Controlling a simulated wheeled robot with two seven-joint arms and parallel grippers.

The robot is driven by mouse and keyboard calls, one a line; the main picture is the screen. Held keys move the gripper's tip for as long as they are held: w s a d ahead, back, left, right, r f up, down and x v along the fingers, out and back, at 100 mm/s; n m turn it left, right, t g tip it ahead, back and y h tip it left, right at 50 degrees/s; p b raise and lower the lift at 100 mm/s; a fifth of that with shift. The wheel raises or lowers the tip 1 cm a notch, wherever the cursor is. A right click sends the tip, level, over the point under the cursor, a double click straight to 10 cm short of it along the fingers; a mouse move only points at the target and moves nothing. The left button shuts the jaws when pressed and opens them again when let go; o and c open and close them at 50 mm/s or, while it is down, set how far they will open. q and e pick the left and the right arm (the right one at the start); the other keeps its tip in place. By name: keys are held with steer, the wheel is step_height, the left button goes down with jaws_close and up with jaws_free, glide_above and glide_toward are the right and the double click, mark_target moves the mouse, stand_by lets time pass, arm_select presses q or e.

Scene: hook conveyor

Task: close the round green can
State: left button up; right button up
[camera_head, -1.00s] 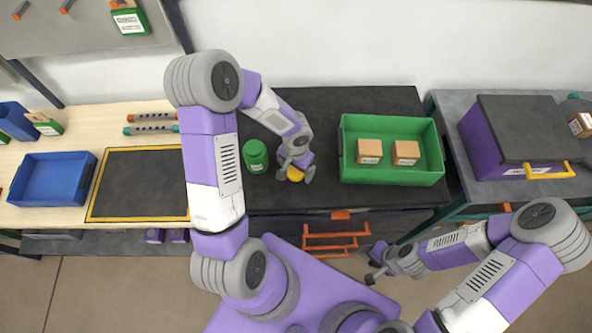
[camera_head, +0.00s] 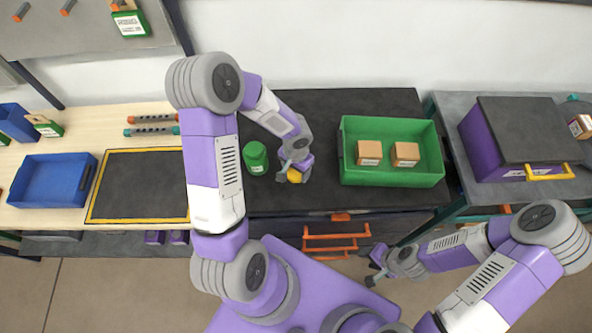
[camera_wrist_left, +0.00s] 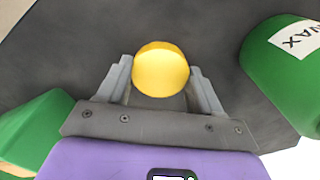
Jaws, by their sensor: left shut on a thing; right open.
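The round green can (camera_head: 255,157) stands on the dark worktop, left of my left gripper. In the left wrist view the can (camera_wrist_left: 284,62) is at the upper right with a white label reading "WAX". Its top is hard to make out. My left gripper (camera_head: 294,176) points down at the worktop and is shut on a round yellow lid (camera_wrist_left: 161,69), which sits between its two fingers. The yellow lid also shows in the head view (camera_head: 294,176). My right gripper (camera_head: 374,278) is open and empty, low in front of the worktop.
A green tray (camera_head: 392,179) with two tan boxes stands right of my left gripper. A blue bin (camera_head: 52,180) and a yellow-edged dark mat (camera_head: 137,185) lie at left. A purple box with a dark lid (camera_head: 525,128) stands at far right.

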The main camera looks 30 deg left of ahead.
arm_select(q)
step_height(320, 180, up, 10)
steer(key=p, duration=0.1)
steer(key=shift+p, duration=0.3)
